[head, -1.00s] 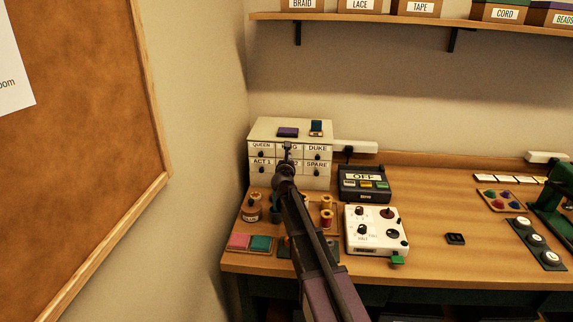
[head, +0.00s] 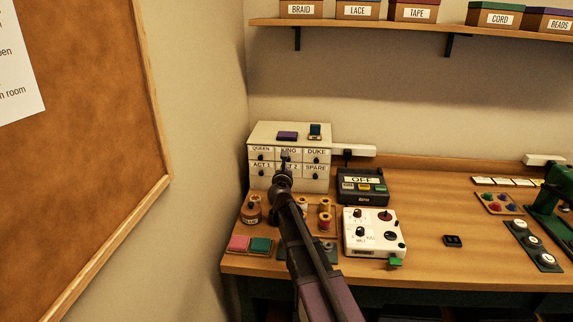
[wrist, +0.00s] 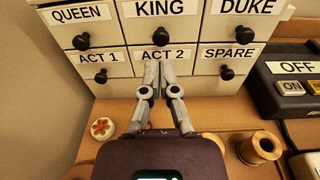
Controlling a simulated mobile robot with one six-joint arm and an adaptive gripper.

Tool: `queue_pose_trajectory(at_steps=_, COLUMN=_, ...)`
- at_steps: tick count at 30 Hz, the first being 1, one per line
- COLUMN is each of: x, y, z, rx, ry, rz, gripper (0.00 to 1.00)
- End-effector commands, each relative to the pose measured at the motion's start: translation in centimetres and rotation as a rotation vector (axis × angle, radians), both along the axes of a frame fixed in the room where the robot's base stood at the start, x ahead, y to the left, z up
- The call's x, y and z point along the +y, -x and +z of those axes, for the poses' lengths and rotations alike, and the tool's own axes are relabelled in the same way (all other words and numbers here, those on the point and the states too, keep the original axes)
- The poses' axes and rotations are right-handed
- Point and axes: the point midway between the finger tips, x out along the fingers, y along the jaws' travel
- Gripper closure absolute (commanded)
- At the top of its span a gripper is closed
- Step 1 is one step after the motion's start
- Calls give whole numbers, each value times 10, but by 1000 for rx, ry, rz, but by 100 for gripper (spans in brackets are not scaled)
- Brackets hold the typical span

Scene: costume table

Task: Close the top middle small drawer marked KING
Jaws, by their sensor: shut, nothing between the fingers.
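The white drawer cabinet (head: 318,183) stands at the left back of the table. Its KING drawer (wrist: 160,31) is the top middle one, between QUEEN (wrist: 100,38) and DUKE (wrist: 225,32). The fingers hide that drawer's middle. In the head view my gripper (head: 285,156) overlaps the cabinet's middle column; contact is unclear.
A purple block (head: 287,135) and a blue one (head: 315,130) lie on the cabinet. The dark OFF box (head: 363,188) is to its right. Thread spools (head: 325,207) and a brown jar (head: 251,211) stand in front. A wall closes off the left side.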

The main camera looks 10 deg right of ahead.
Motion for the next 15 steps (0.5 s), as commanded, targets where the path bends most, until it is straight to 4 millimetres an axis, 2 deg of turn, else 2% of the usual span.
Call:
queue_pose_trajectory(at_steps=1, x=2, y=14, z=1, rx=0, ry=0, rz=0, gripper=100)
queue_pose_trajectory(at_steps=6, x=11, y=42, z=3, rx=0, ry=0, rz=0, gripper=100)
queue_pose_trajectory(at_steps=15, x=21, y=75, z=6, rx=0, ry=-1, rz=-1, gripper=100)
